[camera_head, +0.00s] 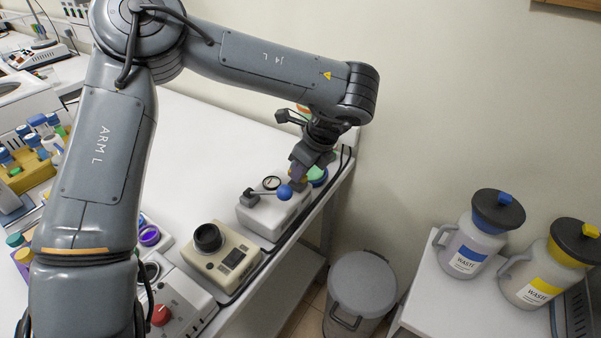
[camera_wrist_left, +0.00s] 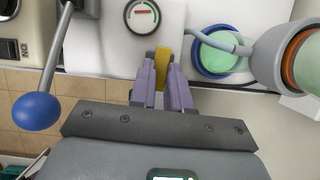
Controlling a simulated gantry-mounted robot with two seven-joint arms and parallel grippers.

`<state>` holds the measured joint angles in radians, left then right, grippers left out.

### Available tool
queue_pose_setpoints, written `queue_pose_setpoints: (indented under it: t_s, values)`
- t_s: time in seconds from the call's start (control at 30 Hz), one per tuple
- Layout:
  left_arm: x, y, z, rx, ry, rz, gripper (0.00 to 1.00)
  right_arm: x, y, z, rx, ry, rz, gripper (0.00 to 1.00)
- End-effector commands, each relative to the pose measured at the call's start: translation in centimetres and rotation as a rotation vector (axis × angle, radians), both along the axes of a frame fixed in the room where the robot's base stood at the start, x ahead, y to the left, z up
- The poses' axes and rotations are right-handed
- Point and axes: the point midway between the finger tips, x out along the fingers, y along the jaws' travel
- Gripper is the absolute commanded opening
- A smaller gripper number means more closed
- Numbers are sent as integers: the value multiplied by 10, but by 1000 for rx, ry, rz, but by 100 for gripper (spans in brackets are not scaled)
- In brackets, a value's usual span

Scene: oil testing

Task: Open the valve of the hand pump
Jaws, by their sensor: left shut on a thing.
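The hand pump (camera_head: 262,217) is a white box near the right edge of the bench. It has a round gauge on top and a lever ending in a blue ball (camera_head: 284,192). In the left wrist view the pump body (camera_wrist_left: 100,45), gauge (camera_wrist_left: 142,16) and blue ball (camera_wrist_left: 36,111) also show. My left gripper (camera_head: 299,178) is over the pump's far end, just behind the ball. Its purple fingers (camera_wrist_left: 163,72) are shut on the yellow valve handle (camera_wrist_left: 163,52) at the pump's edge. The fingers hide part of the handle. My right gripper is not in view.
A green-topped vessel with a blue rim (camera_wrist_left: 222,50) and a grey tube stand close beside the gripper. A beige device (camera_head: 222,258) sits in front of the pump. A grey bin (camera_head: 362,285) and two waste jugs (camera_head: 468,250) stand right of the bench.

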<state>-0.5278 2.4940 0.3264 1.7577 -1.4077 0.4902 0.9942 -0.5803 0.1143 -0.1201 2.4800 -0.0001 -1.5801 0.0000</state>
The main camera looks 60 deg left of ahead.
Motion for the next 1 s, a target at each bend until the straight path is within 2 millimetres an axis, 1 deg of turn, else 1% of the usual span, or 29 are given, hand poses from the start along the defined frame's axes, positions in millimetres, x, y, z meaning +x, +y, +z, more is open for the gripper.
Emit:
queue_pose_setpoints:
  t_s: [0.2,0.67,0.7,0.83,1.0]
  values:
    - [0,0,-1,-1,1,51,0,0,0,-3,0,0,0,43]
    - [0,1,-1,0,1,63,0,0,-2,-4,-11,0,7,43]
    - [0,1,-1,0,1,63,21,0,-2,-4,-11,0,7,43]
    - [0,1,-1,-1,1,62,41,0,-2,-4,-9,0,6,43]
    - [0,1,0,0,1,61,43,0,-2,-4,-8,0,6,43]
